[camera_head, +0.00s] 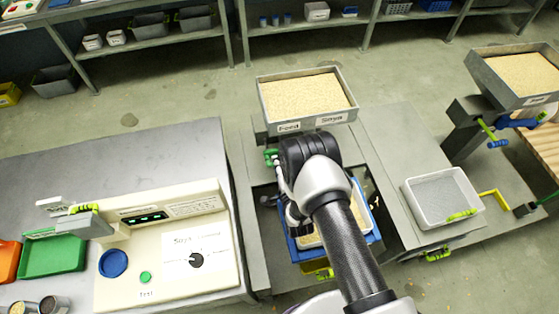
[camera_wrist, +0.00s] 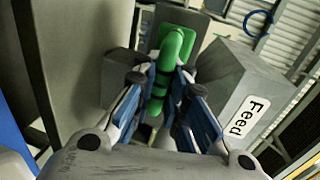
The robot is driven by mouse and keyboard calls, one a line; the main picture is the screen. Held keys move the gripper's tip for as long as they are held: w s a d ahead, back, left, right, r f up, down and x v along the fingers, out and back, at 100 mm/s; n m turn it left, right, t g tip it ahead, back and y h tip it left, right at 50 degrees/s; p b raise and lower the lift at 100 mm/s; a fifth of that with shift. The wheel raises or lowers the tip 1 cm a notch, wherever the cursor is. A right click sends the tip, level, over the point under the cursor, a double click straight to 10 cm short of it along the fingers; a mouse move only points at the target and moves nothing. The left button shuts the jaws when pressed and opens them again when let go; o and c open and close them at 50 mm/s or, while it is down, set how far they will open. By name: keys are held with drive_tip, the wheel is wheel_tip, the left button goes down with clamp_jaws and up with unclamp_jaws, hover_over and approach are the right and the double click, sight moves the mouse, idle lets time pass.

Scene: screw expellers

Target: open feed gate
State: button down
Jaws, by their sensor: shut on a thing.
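The feed gate's green handle (camera_wrist: 178,45) shows in the middle of the wrist view, and in the head view (camera_head: 271,157) just below the left corner of the feed hopper. My gripper (camera_wrist: 165,88) is shut on this handle, its blue-padded fingers on either side of it. In the head view my arm hides most of the gripper and the machine body below. The grey feed hopper (camera_head: 310,124) is full of pale grain and carries "Feed" and "Soya" labels. The "Feed" label (camera_wrist: 249,117) also shows in the wrist view. The gate plate itself cannot be made out.
A blue crate (camera_head: 375,236) with grain stands below the hopper, partly behind my arm. A control panel (camera_head: 215,262) sits on the left bench. A second hopper (camera_head: 540,101) and a white tray (camera_head: 415,200) stand at the right. Shelves line the back.

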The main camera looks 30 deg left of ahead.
drive_tip(key=c, duration=1.6)
unclamp_jaws()
drive_tip(key=v, duration=1.2)
drive_tip(key=shift+r, duration=0.15)
drive_tip(key=shift+w, duration=0.1)
